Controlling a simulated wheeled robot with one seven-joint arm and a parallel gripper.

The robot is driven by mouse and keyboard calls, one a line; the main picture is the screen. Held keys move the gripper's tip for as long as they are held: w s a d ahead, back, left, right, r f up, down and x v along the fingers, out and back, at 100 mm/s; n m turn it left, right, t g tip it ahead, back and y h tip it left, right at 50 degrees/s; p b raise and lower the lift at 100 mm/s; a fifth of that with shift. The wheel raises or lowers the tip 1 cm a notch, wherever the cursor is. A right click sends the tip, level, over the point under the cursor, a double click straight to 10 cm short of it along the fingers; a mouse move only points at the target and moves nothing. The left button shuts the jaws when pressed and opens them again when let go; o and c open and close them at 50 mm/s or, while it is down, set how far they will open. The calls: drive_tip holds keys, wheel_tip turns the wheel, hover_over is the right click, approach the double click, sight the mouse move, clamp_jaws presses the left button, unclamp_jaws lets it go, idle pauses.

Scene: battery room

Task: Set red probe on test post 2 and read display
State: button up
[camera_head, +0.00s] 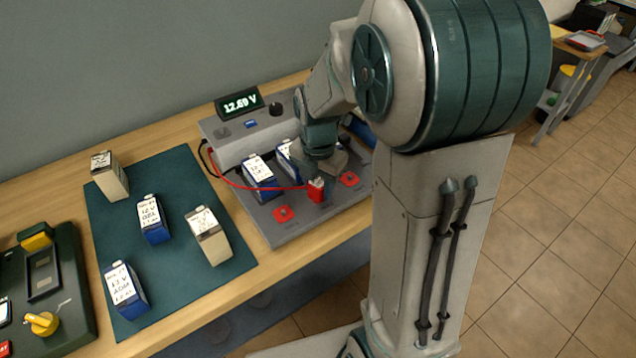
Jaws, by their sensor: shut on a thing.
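The red probe (316,191) is held at the fingertips of my gripper (319,181), over the front part of the grey test station (285,236). A red lead runs from the probe to the station's left side. I cannot tell whether the probe tip touches anything below it; the jaws are partly hidden by my wrist. The display (240,103) on top of the station is lit and reads 12.69 V. Two blue batteries stand on the station, one at the left (259,176) and one partly behind my arm (289,152). I cannot read any post numbers.
Several labelled batteries stand on a dark green mat (185,275). A dark green device (45,290) sits at far left. My arm hides the station's right end.

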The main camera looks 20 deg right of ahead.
sight(318, 181)
drive_tip(key=shift+f, duration=0.2)
drive_tip(key=o, duration=0.8)
drive_tip(key=shift+r+p, duration=4.05)
drive_tip(key=shift+r, duration=1.5)
